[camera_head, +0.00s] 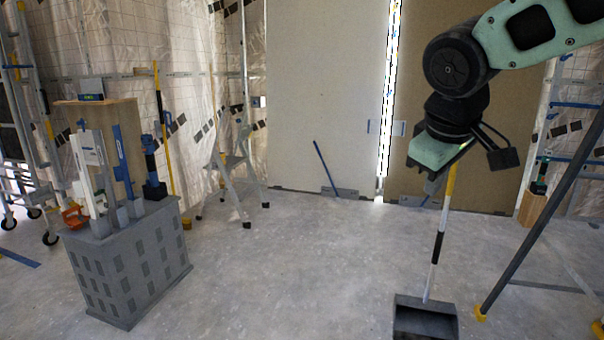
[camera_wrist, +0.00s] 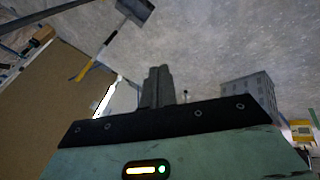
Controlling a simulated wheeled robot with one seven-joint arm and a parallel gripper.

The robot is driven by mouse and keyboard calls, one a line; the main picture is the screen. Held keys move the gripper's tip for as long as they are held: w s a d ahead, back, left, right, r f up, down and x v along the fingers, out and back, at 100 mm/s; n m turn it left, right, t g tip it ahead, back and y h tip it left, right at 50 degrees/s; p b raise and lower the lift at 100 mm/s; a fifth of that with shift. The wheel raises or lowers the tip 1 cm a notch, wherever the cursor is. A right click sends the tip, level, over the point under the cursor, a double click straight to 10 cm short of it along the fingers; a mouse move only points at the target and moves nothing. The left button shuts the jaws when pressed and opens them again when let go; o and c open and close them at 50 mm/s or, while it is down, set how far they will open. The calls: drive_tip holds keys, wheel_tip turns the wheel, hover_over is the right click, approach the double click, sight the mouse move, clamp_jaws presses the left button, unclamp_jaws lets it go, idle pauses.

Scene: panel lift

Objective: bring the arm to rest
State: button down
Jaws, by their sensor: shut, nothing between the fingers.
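My gripper (camera_head: 433,184) hangs from my arm at the upper right in the head view, pointing down in front of the brown panel. In the wrist view my gripper's fingers (camera_wrist: 158,86) are together with nothing between them. My arm is bent, with its forearm running off the upper right edge. Nothing visible touches the gripper. The handle of a long-handled dustpan (camera_head: 426,318) passes just behind the gripper in the head view. I cannot tell the gap between them.
A grey crate (camera_head: 130,262) with tools stands at the left. A stepladder (camera_head: 232,178) is behind it. A pale panel (camera_head: 325,90) and a brown panel (camera_head: 470,130) stand at the back. A slanted pole (camera_head: 545,215) stands at the right. The middle floor is clear.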

drive_tip(key=s+a+f+g+y, duration=0.1)
drive_tip(key=s+a+f+g, duration=0.15)
drive_tip(key=s+f, duration=0.5)
drive_tip(key=s+a+f+n+g+y, duration=0.1)
drive_tip(key=s+a+f, duration=0.25)
drive_tip(key=s, duration=0.65)
drive_tip(key=s+a+f+g+y, duration=0.1)
drive_tip(key=s+a+f+g, duration=0.1)
drive_tip(key=s+f, duration=0.5)
wheel_tip(320, 180, up, 17)
drive_tip(key=p, duration=1.5)
drive_tip(key=shift+s+d, duration=0.15)
drive_tip(key=shift+s, duration=0.05)
drive_tip(key=shift+d+f, duration=0.1)
